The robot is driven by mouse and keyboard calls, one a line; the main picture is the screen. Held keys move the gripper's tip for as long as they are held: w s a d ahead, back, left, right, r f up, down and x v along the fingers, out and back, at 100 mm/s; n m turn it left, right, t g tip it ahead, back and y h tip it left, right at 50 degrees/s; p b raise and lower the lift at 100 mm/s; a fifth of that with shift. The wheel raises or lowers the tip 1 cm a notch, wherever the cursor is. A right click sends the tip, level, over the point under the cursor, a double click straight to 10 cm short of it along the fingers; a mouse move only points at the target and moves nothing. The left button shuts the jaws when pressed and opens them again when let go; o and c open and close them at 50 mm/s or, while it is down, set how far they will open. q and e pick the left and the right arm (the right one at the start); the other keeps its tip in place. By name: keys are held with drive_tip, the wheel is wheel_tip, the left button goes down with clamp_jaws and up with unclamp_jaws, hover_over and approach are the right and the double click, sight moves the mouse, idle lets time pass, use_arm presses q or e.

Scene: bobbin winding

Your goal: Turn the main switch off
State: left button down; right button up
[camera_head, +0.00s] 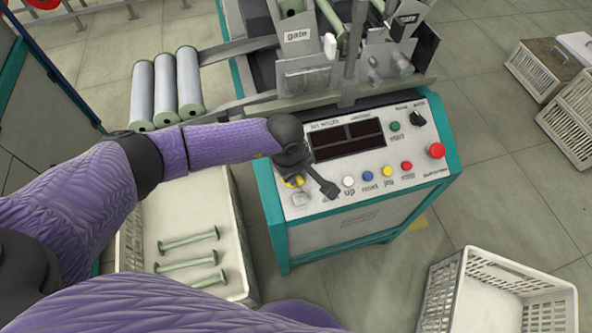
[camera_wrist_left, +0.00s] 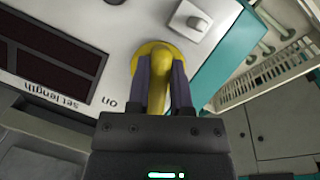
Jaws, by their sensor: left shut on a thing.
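The main switch is a yellow rotary knob with a raised handle on a round yellow base, on the left end of the control panel (camera_head: 330,197). In the head view most of the switch (camera_head: 294,182) is hidden under my left gripper (camera_head: 297,174). In the left wrist view the fingers of my left gripper (camera_wrist_left: 163,88) stand on both sides of the yellow handle (camera_wrist_left: 162,68) and are shut on it. The word "on" is printed beside the base. My right gripper is not in view.
Several coloured buttons, such as the red one (camera_head: 437,150), and a dark display (camera_head: 347,140) share the panel. A white crate with bobbins (camera_head: 130,240) stands left of the machine. An empty-looking white crate (camera_head: 440,290) stands at lower right.

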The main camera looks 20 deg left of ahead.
use_arm(q)
drive_tip(key=shift+n, duration=0.6)
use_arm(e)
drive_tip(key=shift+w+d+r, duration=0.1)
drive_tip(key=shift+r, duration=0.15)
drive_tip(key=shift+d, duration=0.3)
use_arm(q)
drive_tip(key=c, duration=0.6)
unclamp_jaws()
drive_tip(key=shift+o, duration=0.4)
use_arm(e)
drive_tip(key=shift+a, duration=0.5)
use_arm(q)
wheel_tip(320, 180, up, 10)
drive_tip(key=s+a+p, duration=0.1)
drive_tip(key=s+p, duration=0.1)
drive_tip(key=p, duration=0.3)
drive_tip(key=shift+f, duration=0.15)
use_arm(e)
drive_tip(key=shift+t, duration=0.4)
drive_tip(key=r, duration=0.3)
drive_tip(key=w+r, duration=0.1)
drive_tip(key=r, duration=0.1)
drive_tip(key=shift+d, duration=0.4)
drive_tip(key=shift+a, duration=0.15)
